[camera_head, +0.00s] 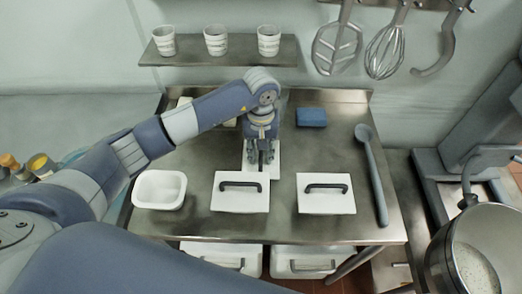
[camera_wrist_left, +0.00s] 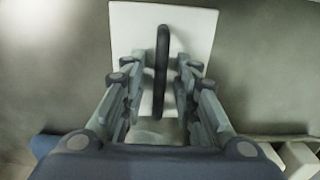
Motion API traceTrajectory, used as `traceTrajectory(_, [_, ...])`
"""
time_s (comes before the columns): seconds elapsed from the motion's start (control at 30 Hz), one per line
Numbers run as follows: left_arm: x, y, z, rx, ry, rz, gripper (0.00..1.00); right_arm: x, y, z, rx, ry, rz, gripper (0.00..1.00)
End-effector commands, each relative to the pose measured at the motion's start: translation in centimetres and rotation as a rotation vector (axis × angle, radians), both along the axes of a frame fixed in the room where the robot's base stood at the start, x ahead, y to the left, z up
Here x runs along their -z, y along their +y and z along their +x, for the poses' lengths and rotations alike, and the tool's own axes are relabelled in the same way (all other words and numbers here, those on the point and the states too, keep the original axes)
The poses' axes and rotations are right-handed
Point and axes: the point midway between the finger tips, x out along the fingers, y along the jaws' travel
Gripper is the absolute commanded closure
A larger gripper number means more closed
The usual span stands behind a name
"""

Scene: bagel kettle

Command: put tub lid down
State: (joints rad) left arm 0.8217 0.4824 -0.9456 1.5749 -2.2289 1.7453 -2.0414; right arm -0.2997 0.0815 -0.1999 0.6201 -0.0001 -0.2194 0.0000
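A white tub lid (camera_head: 249,168) with a dark bar handle is at the back middle of the steel table, below my left gripper (camera_head: 262,154). In the left wrist view the lid (camera_wrist_left: 196,32) appears flat, with its handle (camera_wrist_left: 161,75) between my fingers (camera_wrist_left: 160,98). The fingers are apart, with a visible gap on each side of the handle. Whether the lid touches the table is hard to tell. An open white tub (camera_head: 160,190) stands at the table's left front. My right gripper is not in view.
Two more white handled lids (camera_head: 240,203) (camera_head: 326,204) lie along the front. A blue block (camera_head: 311,117) and a long spoon (camera_head: 373,175) are at the right. White containers (camera_head: 222,258) sit below. Cups stand on the shelf (camera_head: 190,53) behind; a pot (camera_head: 478,262) is at the right.

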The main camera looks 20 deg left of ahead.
Motion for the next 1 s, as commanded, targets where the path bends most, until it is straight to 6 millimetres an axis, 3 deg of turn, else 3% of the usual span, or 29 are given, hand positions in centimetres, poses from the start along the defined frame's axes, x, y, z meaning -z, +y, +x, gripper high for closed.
traceTrajectory(0.03, [-0.4, 0.0, 0.0, 0.000, 0.001, -0.001, 0.72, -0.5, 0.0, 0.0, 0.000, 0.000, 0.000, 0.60])
traceTrajectory(0.17, [-2.0, 0.0, 0.2, 0.002, -0.008, -0.001, 0.72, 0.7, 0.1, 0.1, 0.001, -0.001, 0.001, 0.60])
traceTrajectory(0.6, [-10.6, 0.0, 0.1, 0.000, -0.003, 0.000, 0.72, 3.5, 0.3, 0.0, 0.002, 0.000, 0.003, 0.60])
traceTrajectory(0.8, [-12.1, 0.0, 0.0, 0.001, -0.001, -0.001, 0.72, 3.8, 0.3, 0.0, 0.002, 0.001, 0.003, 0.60])
traceTrajectory(1.0, [-12.3, 0.0, 0.0, 0.000, 0.000, 0.000, 0.72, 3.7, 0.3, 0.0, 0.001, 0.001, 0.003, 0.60])
